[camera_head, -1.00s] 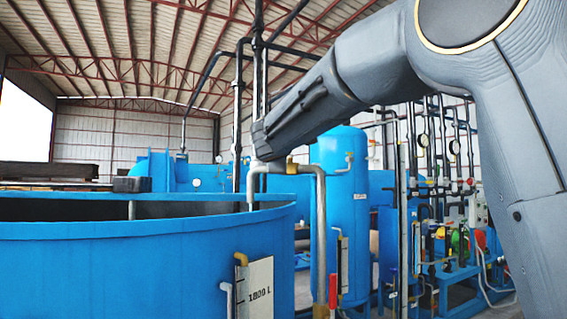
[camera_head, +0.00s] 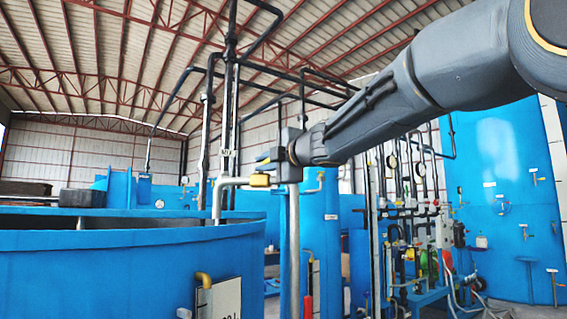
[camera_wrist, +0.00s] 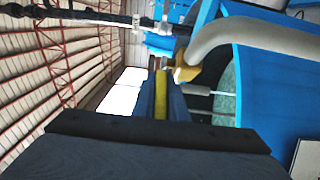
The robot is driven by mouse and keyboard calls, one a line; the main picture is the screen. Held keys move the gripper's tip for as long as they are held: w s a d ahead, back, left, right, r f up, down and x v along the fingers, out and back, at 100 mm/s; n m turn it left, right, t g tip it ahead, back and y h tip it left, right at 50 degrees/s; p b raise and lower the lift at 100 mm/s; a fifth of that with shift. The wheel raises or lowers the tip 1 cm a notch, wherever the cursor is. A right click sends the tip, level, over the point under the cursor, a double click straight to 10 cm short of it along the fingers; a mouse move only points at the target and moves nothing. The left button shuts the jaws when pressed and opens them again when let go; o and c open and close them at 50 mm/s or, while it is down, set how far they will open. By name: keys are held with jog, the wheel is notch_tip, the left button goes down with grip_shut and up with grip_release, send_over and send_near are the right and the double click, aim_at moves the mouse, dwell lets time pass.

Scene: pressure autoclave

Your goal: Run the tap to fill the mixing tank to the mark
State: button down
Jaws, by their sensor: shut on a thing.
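The mixing tank is the large blue open-topped vessel (camera_head: 110,275) at the left of the head view. The tap is a pale bent pipe (camera_head: 228,183) with a brass valve body (camera_head: 260,180), its spout over the tank rim. In the wrist view the valve body (camera_wrist: 185,68) lies just beyond my fingers. My gripper (camera_head: 268,160) is at the valve, shut on the yellow tap handle (camera_wrist: 161,95). A white level plate (camera_head: 227,299) and brass-elbowed gauge tube are on the tank's outer wall, cut off below. A greenish surface (camera_wrist: 228,95) shows inside the tank; its level cannot be told.
An upright pipe (camera_head: 294,240) stands beside the tank, below my gripper. Dark overhead pipes (camera_head: 229,90) rise behind the tap. Blue vessels (camera_head: 505,220) and a gauge panel stand at the right.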

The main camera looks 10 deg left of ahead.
jog(key=shift+f, duration=0.1)
dwell(0.5)
jog(key=c, duration=1.8)
grip_release()
jog(key=shift+s+a, duration=0.1)
jog(key=shift+a, duration=0.1)
jog(key=shift+o, duration=0.2)
jog(key=shift+s+d, duration=0.1)
jog(key=shift+d, duration=0.3)
jog(key=v, duration=0.7)
jog(key=shift+d+b, duration=0.15)
jog(key=shift+b, duration=0.3)
